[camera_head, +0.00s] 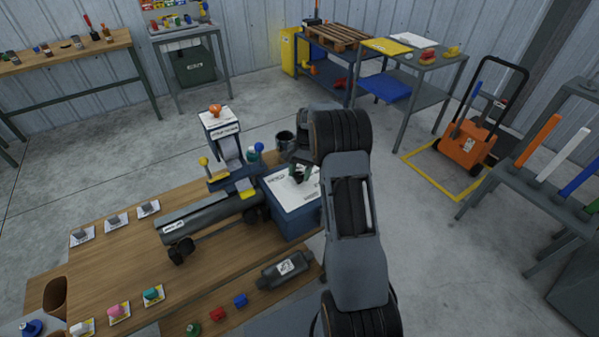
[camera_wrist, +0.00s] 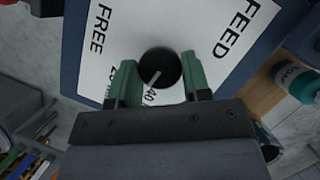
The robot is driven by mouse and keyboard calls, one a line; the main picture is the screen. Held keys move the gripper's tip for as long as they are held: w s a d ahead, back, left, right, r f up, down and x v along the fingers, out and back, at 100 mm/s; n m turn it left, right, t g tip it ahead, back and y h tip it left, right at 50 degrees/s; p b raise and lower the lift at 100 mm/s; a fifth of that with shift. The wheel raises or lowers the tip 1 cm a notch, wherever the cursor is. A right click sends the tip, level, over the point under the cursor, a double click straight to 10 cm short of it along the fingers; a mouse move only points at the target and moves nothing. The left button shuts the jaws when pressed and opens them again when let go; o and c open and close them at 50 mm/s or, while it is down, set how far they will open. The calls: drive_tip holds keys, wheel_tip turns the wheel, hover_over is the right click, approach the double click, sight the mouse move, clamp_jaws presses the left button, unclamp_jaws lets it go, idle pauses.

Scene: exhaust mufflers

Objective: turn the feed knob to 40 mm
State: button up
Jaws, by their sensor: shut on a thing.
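The feed knob (camera_wrist: 160,67) is a round black knob with a white pointer line, set in a white panel marked "FEED" and "FREE" (camera_wrist: 107,45). The pointer is aimed toward the lower left, near the "40" mark (camera_wrist: 152,95). A "20" mark beside it is partly hidden by a finger. The panel tops a blue box (camera_head: 290,222) on the bench in the head view. My gripper (camera_wrist: 160,80) has its green fingers on both sides of the knob and is shut on it. In the head view, my gripper (camera_head: 298,174) is over the panel and hides the knob.
A grey cylindrical machine part (camera_head: 212,216) lies left of the box, and a dark muffler (camera_head: 285,268) lies in front. Several small coloured parts sit on the wooden bench (camera_head: 115,255).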

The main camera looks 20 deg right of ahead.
drive_tip(key=shift+n+g, duration=0.3)
drive_tip(key=shift+n, duration=0.6)
drive_tip(key=shift+h, duration=0.3)
drive_tip(key=o, duration=0.9)
drive_tip(key=shift+w+r, duration=0.1)
drive_tip(key=v, duration=1.3)
drive_tip(key=shift+r, duration=0.25)
